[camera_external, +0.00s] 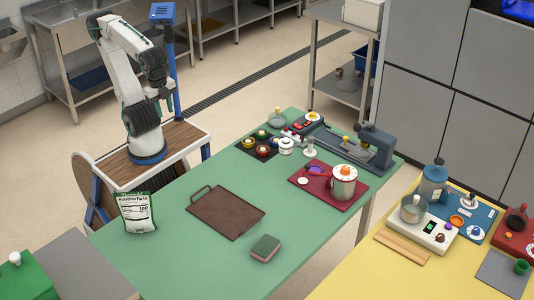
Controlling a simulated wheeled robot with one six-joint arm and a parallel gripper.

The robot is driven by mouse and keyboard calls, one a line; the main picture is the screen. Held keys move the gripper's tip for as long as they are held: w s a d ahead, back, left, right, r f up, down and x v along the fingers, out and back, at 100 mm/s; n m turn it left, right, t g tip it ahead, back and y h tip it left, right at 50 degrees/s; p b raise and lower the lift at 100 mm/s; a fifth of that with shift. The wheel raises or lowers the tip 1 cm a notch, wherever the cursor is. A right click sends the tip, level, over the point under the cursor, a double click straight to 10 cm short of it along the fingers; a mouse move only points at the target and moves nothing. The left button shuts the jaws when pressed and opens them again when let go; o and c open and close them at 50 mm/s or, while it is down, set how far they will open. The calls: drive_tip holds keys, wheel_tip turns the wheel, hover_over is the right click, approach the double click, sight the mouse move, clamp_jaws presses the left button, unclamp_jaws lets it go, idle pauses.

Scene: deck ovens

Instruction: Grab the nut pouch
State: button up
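The pouch (137,213), white and green with a nutrition label facing the camera, stands upright at the left edge of the green table (170,265). I take it for the nut pouch, though its contents cannot be read. My gripper (163,108) hangs from the folded arm above my wooden-topped base, behind the table's left edge. It is well above and behind the pouch, apart from it. The fingers are dark and small, and I cannot tell whether they are open or shut. Nothing is visibly held.
A brown tray (226,212) with handles lies right of the pouch, and a green-and-pink sponge (265,248) lies in front of it. A dark tray with small bowls (262,150) and a red mat with a metal pot (343,183) are farther back. The table's front left is clear.

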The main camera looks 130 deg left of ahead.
drive_tip(key=w+d+m+g+y, duration=0.1)
drive_tip(key=w+d+m+y, duration=0.25)
drive_tip(key=w+m, duration=0.3)
drive_tip(key=m+t+y, duration=0.5)
drive_tip(key=m+y, duration=0.1)
drive_tip(key=m, duration=0.8)
hover_over(130, 197)
drive_tip(key=s+a, duration=0.3)
drive_tip(key=a, duration=0.1)
drive_tip(key=s+d+m+t, duration=0.2)
drive_tip(key=d+m+t, duration=0.2)
drive_tip(key=d, duration=0.5)
wheel_tip(130, 197, down, 13)
drive_tip(key=x, duration=0.7)
drive_tip(key=shift+w+d+f, duration=0.1)
drive_tip(key=shift+d, duration=0.1)
clamp_jaws()
